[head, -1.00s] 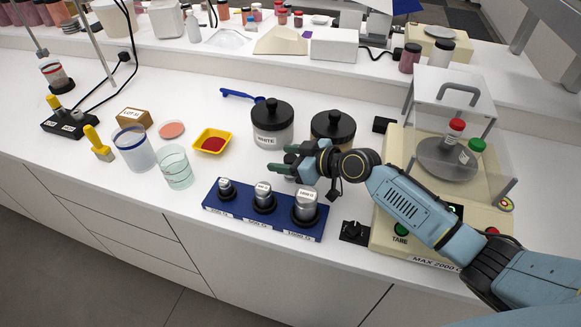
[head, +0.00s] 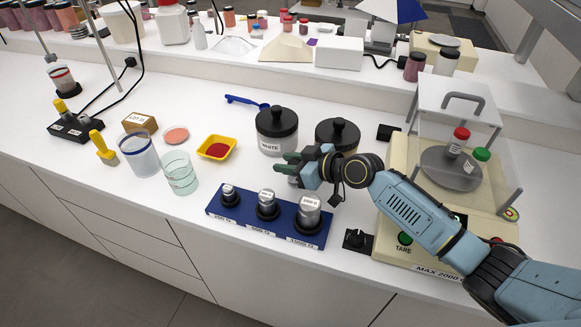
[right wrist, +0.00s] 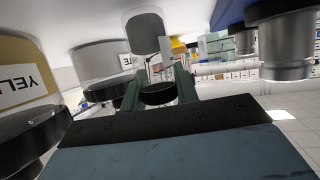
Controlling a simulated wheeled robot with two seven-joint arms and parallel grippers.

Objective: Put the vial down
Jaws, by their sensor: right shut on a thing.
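My right gripper (head: 290,166) is shut on the vial, in front of the white-pigment jar (head: 276,131) and behind the weight block. In the right wrist view, which is upside down, a black cap (right wrist: 158,95) sits between the two green fingers (right wrist: 157,92). The grey contents of the vial (right wrist: 145,33) show beyond it, toward the bench. In the head view only a little grey of the vial shows below the fingers. I cannot tell whether its base touches the bench. My left gripper is not in view.
A blue block (head: 265,229) with three metal weights stands just in front. A second black-lidded jar (head: 337,137) is behind right. The balance (head: 410,243) holds red- and green-capped vials. A yellow tray (head: 217,147) and glass beaker (head: 180,174) are left. Bare bench lies between tray and gripper.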

